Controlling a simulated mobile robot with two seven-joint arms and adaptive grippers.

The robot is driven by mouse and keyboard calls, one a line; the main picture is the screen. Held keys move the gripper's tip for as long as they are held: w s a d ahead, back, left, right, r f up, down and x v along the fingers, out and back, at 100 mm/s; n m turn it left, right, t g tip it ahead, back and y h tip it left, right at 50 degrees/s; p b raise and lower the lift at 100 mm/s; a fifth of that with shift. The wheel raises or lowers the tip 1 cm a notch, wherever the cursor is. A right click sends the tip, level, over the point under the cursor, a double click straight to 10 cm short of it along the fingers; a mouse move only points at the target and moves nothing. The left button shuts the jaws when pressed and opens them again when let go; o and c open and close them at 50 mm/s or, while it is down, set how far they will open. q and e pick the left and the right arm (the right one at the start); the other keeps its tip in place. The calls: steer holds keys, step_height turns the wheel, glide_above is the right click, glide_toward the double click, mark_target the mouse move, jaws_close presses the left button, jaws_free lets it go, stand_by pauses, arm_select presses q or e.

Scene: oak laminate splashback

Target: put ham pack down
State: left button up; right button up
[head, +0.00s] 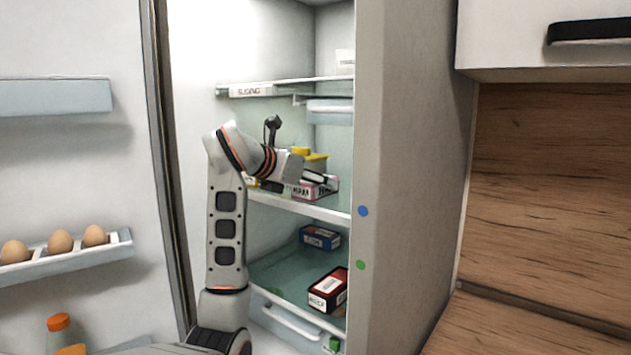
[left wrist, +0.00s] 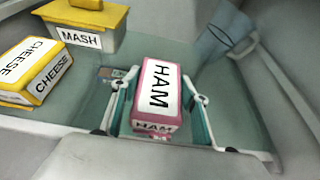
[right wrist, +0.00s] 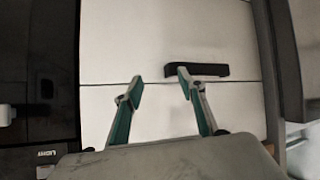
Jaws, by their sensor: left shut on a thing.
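The ham pack (head: 312,190), pink with a white label, is at the middle shelf (head: 300,207) of the open fridge. In the left wrist view the ham pack (left wrist: 156,92) lies between the two fingers of my left gripper (left wrist: 160,98), which is shut on it. The shelf glass shows around the pack; I cannot tell whether its underside touches it. In the head view my left gripper (head: 308,179) partly covers the pack. My right gripper (right wrist: 160,85) is open and empty in front of pale cabinet fronts.
The yellow-lidded mash tub (left wrist: 82,25) and cheese pack (left wrist: 32,72) stand left of the ham in the left wrist view. A blue glass-like item (left wrist: 222,45) is at right. A red-black box (head: 328,290) and blue box (head: 320,237) occupy the shelf below.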

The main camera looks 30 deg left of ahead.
arm_select(q)
steer(key=o, duration=1.4)
steer(key=shift+f, duration=0.1)
steer(key=shift+c, duration=0.2)
steer(key=shift+s+r, duration=0.1)
steer(key=shift+r, duration=0.1)
steer(key=d+v, duration=0.1)
steer(key=v, duration=1)
steer(key=shift+s+a+b, duration=0.3)
steer(key=shift+s+a, duration=0.1)
steer(key=shift+a, duration=0.1)
